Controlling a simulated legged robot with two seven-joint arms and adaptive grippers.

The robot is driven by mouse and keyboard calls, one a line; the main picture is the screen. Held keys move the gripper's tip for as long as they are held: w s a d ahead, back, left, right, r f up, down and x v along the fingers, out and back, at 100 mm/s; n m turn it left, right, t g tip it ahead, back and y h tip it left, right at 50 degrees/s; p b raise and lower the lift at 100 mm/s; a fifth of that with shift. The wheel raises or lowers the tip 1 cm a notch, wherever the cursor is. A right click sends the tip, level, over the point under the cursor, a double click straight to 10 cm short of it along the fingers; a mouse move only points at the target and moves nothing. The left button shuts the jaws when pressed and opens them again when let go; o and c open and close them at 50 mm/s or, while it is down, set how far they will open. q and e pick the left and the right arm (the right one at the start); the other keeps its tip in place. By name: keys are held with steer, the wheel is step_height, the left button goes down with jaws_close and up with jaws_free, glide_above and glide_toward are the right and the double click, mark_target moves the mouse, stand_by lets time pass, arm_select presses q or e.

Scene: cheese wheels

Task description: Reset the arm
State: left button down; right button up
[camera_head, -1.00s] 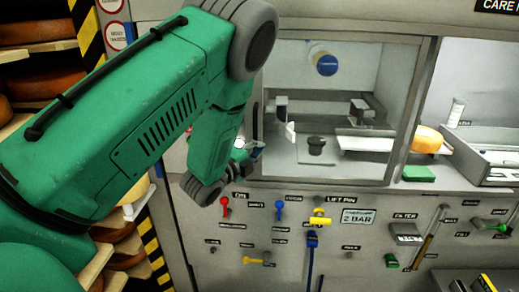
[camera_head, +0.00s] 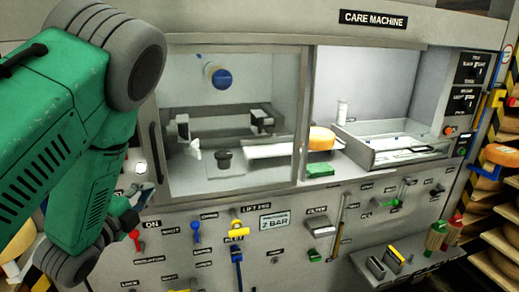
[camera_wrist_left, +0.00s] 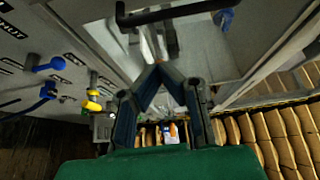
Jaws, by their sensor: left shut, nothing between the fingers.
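My left arm is green with grey joints and fills the left side of the head view. My left gripper (camera_head: 146,194) is small and partly hidden behind the arm there, in front of the care machine's left edge near the red lever. In the left wrist view, the two dark fingers (camera_wrist_left: 160,70) meet at their tips in an inverted V. Nothing shows between them. My right gripper is not in view.
The care machine (camera_head: 425,50) fills the middle. A glass-fronted compartment (camera_head: 190,75) has a dark handle. An orange cheese wheel (camera_head: 320,138) lies right of it. A red lever (camera_head: 136,238) and blue lever (camera_head: 196,230) project from the front. Cheese shelves (camera_head: 490,230) stand at right.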

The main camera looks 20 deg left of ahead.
arm_select(q)
steer(key=s+d+f+n+g+b, duration=0.2)
steer(key=s+d+f+n+g, duration=0.15)
steer(key=f, duration=0.55)
steer(key=s+d+f+n+g+b, duration=0.2)
steer(key=s+f+n+g, duration=0.15)
steer(key=f, duration=0.65)
steer(key=s+d+f+n+g+b, duration=0.1)
steer(key=s+d+f+n+g, duration=0.2)
steer(key=f, duration=0.6)
steer(key=s+d+f+n+g+b, duration=0.1)
steer(key=s+d+f+n+g, duration=0.2)
steer(key=s+f, duration=0.3)
steer(key=s+d+f+n+g+b, duration=0.2)
steer(key=s+d+f+n+g, duration=0.1)
steer(key=s, duration=0.8)
steer(key=shift+s+d+f+n+g+h, duration=0.35)
steer(key=shift+d+f+g, duration=0.35)
steer(key=shift+d+f, duration=0.55)
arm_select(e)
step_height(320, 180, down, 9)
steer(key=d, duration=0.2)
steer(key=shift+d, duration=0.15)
